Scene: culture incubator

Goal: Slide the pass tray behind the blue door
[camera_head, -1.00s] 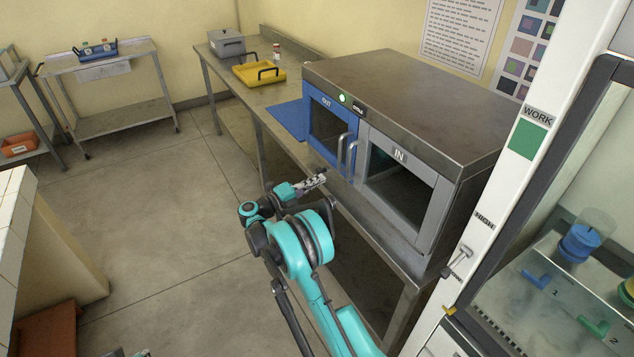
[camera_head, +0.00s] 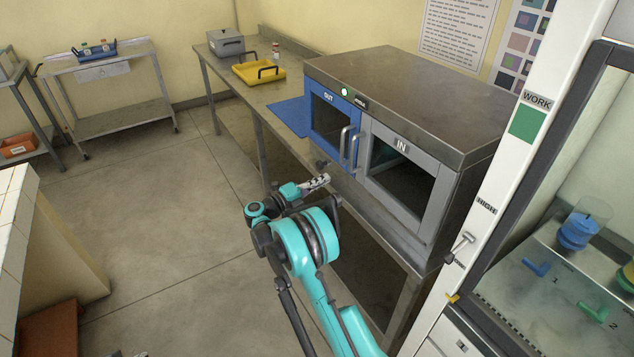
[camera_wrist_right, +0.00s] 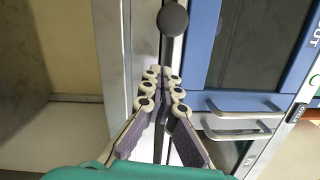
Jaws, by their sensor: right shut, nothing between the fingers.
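The pass box (camera_head: 415,95) on the bench has a blue door (camera_head: 337,125) marked OUT and a grey door (camera_head: 405,178) marked IN. Both look shut. Upright bar handles stand at their adjoining edges. The blue door and two handles also show in the wrist view (camera_wrist_right: 236,108). My right gripper (camera_head: 324,179) is low in front of the blue door, shut and empty, apart from the handles. A dark round knob (camera_wrist_right: 173,19) lies beyond its fingertips in the wrist view. I cannot tell which tray is the pass tray; a yellow tray with a handle (camera_head: 248,74) sits on the bench.
A blue mat (camera_head: 287,117) lies on the bench left of the box. A grey lidded box (camera_head: 226,43) and small bottle (camera_head: 276,50) stand further back. A cart (camera_head: 112,75) with a blue rack is far left. The cabinet marked WORK (camera_head: 530,125) borders the right. Floor between is clear.

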